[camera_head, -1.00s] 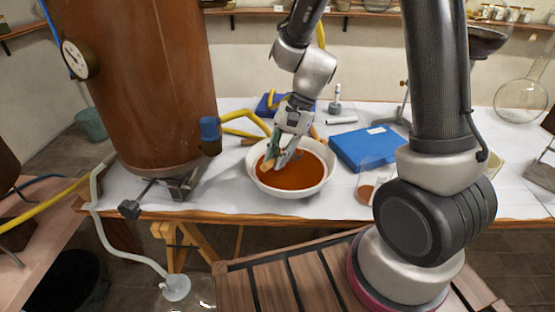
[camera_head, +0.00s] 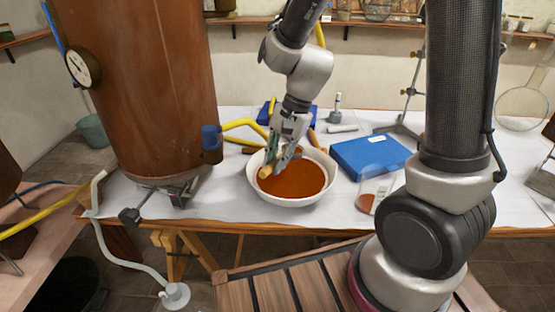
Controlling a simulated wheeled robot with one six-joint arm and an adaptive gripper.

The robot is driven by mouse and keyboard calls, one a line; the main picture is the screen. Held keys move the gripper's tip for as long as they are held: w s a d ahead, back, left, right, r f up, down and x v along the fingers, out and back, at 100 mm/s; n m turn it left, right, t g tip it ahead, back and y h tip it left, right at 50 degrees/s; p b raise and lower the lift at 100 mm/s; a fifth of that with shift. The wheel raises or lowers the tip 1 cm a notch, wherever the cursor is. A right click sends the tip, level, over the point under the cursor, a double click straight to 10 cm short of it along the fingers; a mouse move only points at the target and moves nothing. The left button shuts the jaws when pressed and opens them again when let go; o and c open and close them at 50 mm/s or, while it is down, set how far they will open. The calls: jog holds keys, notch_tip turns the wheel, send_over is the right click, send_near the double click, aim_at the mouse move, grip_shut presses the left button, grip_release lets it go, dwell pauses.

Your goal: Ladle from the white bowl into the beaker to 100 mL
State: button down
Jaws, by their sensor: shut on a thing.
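The white bowl (camera_head: 331,184) stands on the covered table and holds red-brown liquid. My gripper (camera_head: 279,160) is over the bowl's left part, shut on a tan wooden piece that looks like the ladle (camera_head: 266,172). One round end of it shows just above the liquid at the left. The rest is hidden behind my fingers, so I cannot tell whether it carries liquid. The clear beaker (camera_head: 366,203) stands to the right of the bowl, with a little red-brown liquid at its bottom. Its marks are too small to read.
A blue box (camera_head: 362,150) lies behind the beaker. A large copper-brown vessel (camera_head: 145,90) with a blue-capped fitting (camera_head: 211,140) stands left of the bowl. Yellow hoses (camera_head: 240,125) run behind it. A metal stand (camera_head: 405,110) is at the back right.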

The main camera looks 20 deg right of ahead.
jog(key=shift+s+a+r+t+h, duration=0.35)
jog(key=shift+t+h, duration=0.35)
jog(key=shift+h, duration=0.1)
jog(key=shift+r, duration=0.15)
jog(key=shift+a+v, duration=0.15)
jog(key=shift+v, duration=0.55)
jog(key=shift+a+v, duration=0.15)
jog(key=shift+v, duration=0.5)
jog(key=shift+w+r, duration=0.1)
jog(key=shift+w, duration=0.05)
